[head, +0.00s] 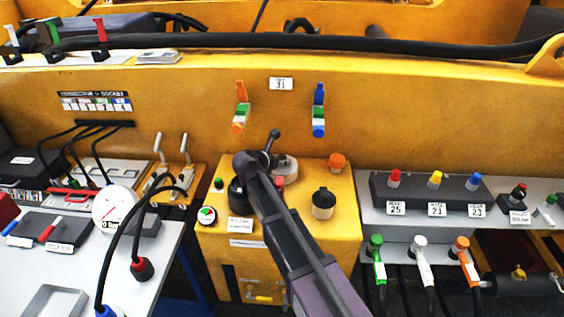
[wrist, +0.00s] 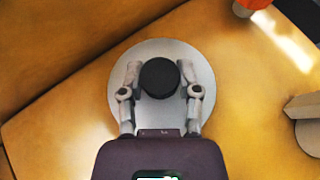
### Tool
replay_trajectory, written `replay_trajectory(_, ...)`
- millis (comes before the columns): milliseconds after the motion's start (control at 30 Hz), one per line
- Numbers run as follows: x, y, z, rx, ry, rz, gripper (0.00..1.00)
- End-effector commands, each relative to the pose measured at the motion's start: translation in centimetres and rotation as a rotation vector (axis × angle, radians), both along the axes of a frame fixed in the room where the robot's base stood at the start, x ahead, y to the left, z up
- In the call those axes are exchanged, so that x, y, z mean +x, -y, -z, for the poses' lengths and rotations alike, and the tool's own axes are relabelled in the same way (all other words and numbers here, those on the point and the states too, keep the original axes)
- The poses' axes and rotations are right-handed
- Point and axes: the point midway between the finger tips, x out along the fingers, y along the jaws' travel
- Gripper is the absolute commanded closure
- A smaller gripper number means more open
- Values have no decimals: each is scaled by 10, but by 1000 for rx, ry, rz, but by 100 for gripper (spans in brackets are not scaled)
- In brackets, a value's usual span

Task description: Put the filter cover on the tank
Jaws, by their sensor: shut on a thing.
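The filter cover (wrist: 160,50) appears to be the light grey disc with a round black knob in the wrist view. My gripper (wrist: 159,78) has one finger on each side of the knob and is shut on it. In the head view the grey disc (head: 287,168) shows beside my dark arm, over the yellow tank top. My arm hides part of it. The tank (head: 290,238) is the yellow box at the centre. I cannot tell whether the disc touches the tank top, and any opening beneath it is hidden.
On the tank top stand a black-capped filler (head: 323,204), an orange cap (head: 337,161) and a small round gauge (head: 207,215). A yellow wall (head: 390,110) rises behind. Coloured connectors (head: 436,182) sit at right. Black cables loop at left near a white dial (head: 113,207).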

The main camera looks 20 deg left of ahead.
Motion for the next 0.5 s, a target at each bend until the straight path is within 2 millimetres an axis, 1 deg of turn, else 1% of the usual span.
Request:
replay_trajectory(133,0,0,0,0,1,0,100)
replay_trajectory(300,0,0,4,0,1,0,100)
replay_trajectory(333,0,0,3,0,0,0,51)
replay_trajectory(367,0,0,3,0,0,0,42)
replay_trajectory(400,0,0,3,0,0,0,30)
replay_trajectory(433,0,0,3,0,0,0,22)
replay_trajectory(500,0,0,2,0,0,0,22)
